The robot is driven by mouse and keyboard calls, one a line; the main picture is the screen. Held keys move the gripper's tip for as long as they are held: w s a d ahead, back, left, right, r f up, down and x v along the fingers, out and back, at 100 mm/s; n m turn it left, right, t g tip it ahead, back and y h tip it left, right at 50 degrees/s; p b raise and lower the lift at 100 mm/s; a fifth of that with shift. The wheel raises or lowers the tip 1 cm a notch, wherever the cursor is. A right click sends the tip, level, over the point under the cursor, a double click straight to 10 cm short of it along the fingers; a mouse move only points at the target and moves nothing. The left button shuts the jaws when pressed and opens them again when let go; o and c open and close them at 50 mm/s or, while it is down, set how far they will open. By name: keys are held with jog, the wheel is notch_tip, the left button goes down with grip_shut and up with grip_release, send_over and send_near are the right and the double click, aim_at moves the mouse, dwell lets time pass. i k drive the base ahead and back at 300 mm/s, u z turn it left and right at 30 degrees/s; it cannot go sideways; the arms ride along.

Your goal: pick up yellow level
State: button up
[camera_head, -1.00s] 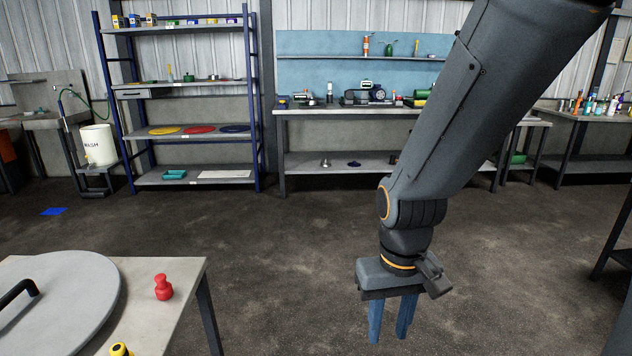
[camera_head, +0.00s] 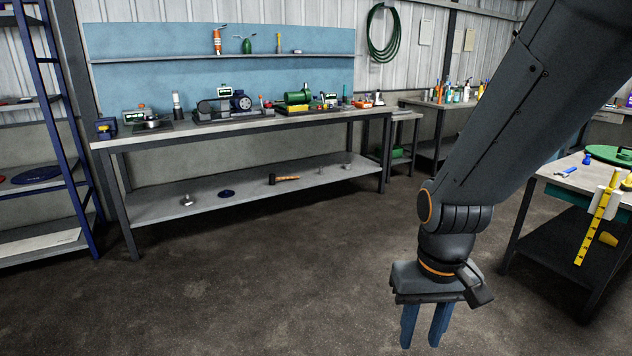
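A long yellow bar with dark marks (camera_head: 593,232) shows at the right, tilted, at the near edge of the right-hand table. A white piece is at its upper part. I cannot tell for sure whether this bar is the yellow level. My gripper (camera_head: 420,342) points down over the open floor, left of that table and well apart from the bar. Its two blue fingers stand apart with nothing seen between them.
The right-hand table (camera_head: 565,185) bears a blue tool (camera_head: 566,172) and a green round thing (camera_head: 610,154). A long workbench (camera_head: 250,128) with tools stands along the back wall. A blue shelf rack (camera_head: 62,135) stands left. The floor between is clear.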

aim_at(298, 108)
jog(key=z, duration=0.15)
jog(key=i, duration=2.05)
jog(key=u, duration=0.25)
jog(key=i, duration=3.55)
jog(key=u, duration=0.05)
